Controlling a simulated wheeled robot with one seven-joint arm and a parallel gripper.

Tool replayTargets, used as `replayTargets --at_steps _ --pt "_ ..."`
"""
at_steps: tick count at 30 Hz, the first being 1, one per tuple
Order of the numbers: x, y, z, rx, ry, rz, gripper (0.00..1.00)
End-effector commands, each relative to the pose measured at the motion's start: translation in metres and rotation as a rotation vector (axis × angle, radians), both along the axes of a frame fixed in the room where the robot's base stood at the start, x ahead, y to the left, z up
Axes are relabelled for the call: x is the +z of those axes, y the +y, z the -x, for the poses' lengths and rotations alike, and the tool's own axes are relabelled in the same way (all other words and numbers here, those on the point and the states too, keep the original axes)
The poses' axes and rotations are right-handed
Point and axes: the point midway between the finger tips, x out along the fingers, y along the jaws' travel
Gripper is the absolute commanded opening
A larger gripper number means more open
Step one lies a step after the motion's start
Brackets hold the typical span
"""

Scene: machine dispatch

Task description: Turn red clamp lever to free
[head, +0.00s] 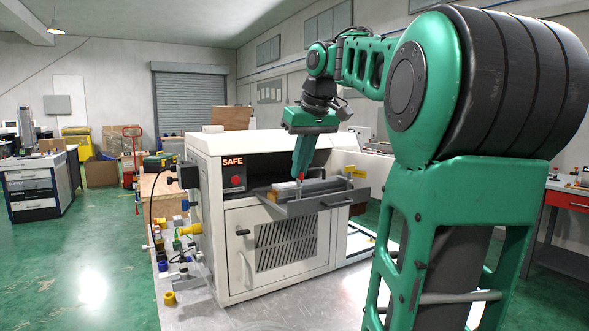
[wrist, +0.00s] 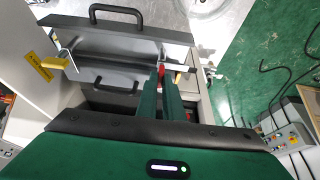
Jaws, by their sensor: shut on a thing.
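The red clamp lever (wrist: 162,70) shows as a small red piece between my fingertips in the wrist view. In the head view a bit of red (head: 301,176) shows just under the fingers. My gripper (head: 300,176) points down over the grey tray (head: 318,203) at the machine's open front. In the wrist view my gripper (wrist: 161,72) is shut on the red lever, and the fingers hide most of it.
The tray's front has a black handle (wrist: 116,10). Green floor lies open at the left.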

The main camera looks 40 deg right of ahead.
Motion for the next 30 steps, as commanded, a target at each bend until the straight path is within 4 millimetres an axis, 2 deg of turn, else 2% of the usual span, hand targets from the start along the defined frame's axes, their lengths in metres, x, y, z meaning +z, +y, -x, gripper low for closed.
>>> replayTargets --at_steps 14,15,16,17,30 --pt "-0.002 0.0017 -0.0009 0.016 0.005 -0.002 0.0" --pt "-0.0021 0.0017 -0.0009 0.016 0.005 -0.002 0.16" --pt "-0.002 0.0016 -0.0008 0.016 0.005 -0.002 0.24" --pt "-0.002 0.0015 -0.0008 0.014 0.005 -0.002 0.26" --pt "0.005 0.0018 0.0011 0.013 0.001 -0.001 0.26"
